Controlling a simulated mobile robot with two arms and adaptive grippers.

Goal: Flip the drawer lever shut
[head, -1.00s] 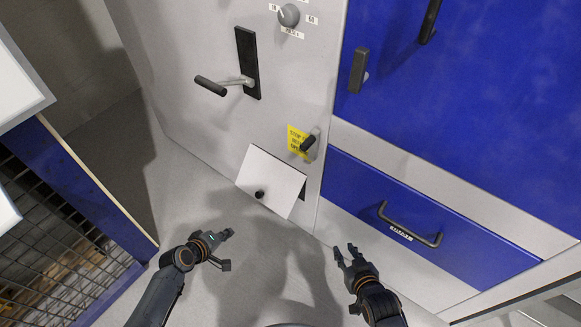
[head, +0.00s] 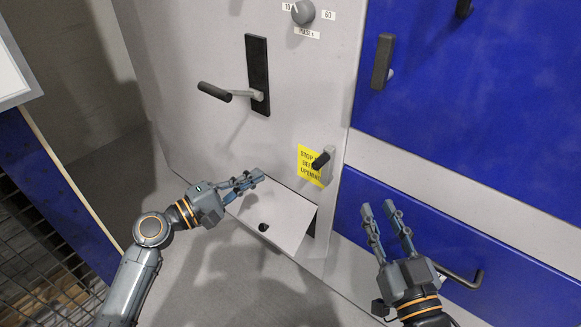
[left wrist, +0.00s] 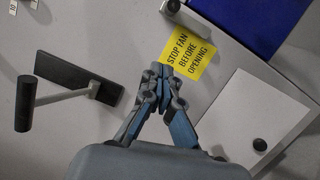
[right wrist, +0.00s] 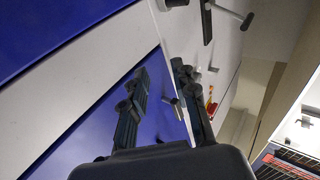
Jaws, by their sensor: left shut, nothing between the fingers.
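A small lever with a black grip (head: 321,161) sits on a light mount at the panel's right edge, beside a yellow "STOP FAN BEFORE OPENING" label (head: 307,164). The grip also shows at the top of the left wrist view (left wrist: 173,6). A blue drawer front (head: 440,235) with a dark handle (head: 470,279) lies right of and below it. My left gripper (head: 258,177) is shut and empty, left of the label and over the white flap's upper edge. My right gripper (head: 378,209) is open and empty in front of the drawer, partly hiding the handle.
A white flap (head: 285,222) with a black knob tilts out below the label. A larger lever (head: 215,91) on a black plate (head: 257,75) sticks out at upper left. A grey dial (head: 302,12) is above. A blue mesh-sided unit (head: 45,190) stands at left.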

